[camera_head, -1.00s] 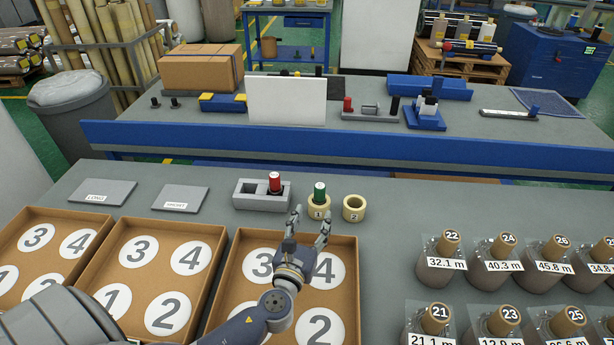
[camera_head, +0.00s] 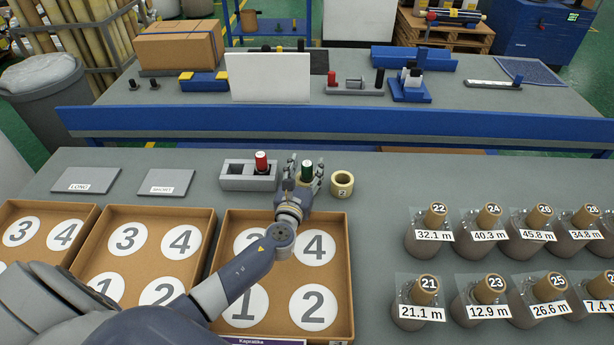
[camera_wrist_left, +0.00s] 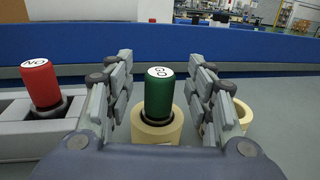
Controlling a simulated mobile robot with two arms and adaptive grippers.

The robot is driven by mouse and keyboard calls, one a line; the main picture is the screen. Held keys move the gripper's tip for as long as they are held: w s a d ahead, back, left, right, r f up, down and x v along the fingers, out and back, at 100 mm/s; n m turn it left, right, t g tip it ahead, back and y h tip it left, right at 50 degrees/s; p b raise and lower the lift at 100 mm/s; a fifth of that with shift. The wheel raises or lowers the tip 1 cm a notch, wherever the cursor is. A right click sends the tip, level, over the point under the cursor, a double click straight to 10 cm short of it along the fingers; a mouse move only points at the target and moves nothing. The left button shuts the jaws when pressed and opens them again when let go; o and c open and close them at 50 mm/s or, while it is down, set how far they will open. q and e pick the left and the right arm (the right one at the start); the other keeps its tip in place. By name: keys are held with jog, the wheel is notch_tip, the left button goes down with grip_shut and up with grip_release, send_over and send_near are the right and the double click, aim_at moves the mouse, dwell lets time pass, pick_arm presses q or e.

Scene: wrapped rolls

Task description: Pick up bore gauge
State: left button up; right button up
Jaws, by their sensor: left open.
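The green bore gauge (camera_head: 307,169), a short cylinder with a white lettered top, stands upright in the hole of a cream roll (camera_wrist_left: 157,131). In the left wrist view the green gauge (camera_wrist_left: 158,98) shows between my fingers. My left gripper (camera_head: 305,165) is open, with one finger on each side of the gauge; a gap shows on both sides. A red gauge (camera_head: 262,161), with a white top marked NO in the wrist view (camera_wrist_left: 41,84), stands in a grey two-slot block (camera_head: 236,183). My right gripper is out of view.
A second cream roll (camera_head: 342,183) stands just right of the gripper. Cardboard trays (camera_head: 344,285) with numbered circles lie in front. Several wrapped rolls (camera_head: 419,245) stand at the right. Flat grey plates (camera_head: 165,182) lie at the left.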

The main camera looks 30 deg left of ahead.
pick_arm(q)
jog(key=shift+w+a, duration=0.15)
jog(key=shift+w, duration=0.5)
jog(key=shift+s, duration=0.1)
jog(key=shift+c, duration=1.4)
grip_shut()
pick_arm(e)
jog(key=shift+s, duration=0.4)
